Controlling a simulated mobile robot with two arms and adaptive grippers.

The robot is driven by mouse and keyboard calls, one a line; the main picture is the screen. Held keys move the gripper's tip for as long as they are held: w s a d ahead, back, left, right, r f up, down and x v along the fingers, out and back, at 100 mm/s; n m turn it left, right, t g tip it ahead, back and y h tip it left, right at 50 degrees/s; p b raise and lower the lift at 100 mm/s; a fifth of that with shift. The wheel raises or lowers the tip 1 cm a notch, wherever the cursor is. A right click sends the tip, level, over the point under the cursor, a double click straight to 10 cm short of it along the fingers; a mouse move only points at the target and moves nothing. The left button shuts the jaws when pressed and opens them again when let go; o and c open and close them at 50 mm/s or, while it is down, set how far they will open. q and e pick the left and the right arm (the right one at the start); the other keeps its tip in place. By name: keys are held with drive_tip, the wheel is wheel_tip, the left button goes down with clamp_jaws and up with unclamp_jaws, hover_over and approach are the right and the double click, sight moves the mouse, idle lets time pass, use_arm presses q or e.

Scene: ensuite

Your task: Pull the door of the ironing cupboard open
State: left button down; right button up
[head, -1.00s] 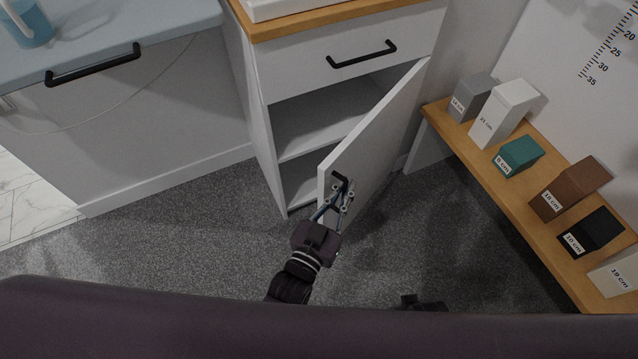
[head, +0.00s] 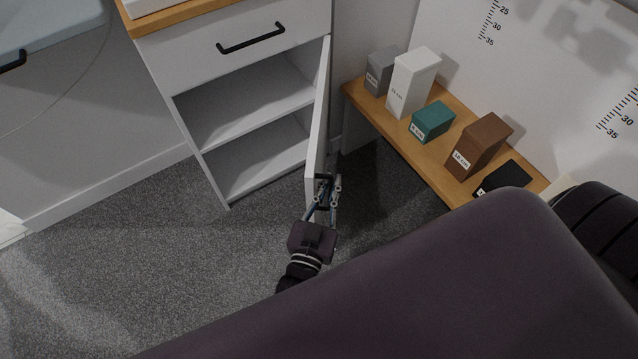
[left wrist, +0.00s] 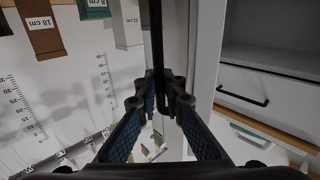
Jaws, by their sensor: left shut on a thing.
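The ironing cupboard (head: 190,105) is a white unit with a drawer above and an open shelf space below. Its white door (head: 318,125) stands wide open, hinged on the right, seen almost edge-on. My left gripper (head: 325,190) is shut on the black door handle near the door's free edge. In the left wrist view the fingers (left wrist: 160,95) close around the dark handle bar (left wrist: 157,45), with the white door (left wrist: 205,60) just beside it. The shelves inside show no objects. My right gripper is not in view.
A low wooden bench (head: 400,140) with several labelled blocks, among them a teal block (head: 432,122) and a brown block (head: 479,146), stands right of the door. A black drawer handle (head: 251,38) juts out above. Grey carpet (head: 130,250) is clear at left.

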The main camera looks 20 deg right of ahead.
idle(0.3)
use_arm(q)
drive_tip(key=c, duration=2.3)
unclamp_jaws()
drive_tip(key=shift+c, duration=0.2)
drive_tip(key=v, duration=1.2)
drive_tip(key=shift+c, duration=0.3)
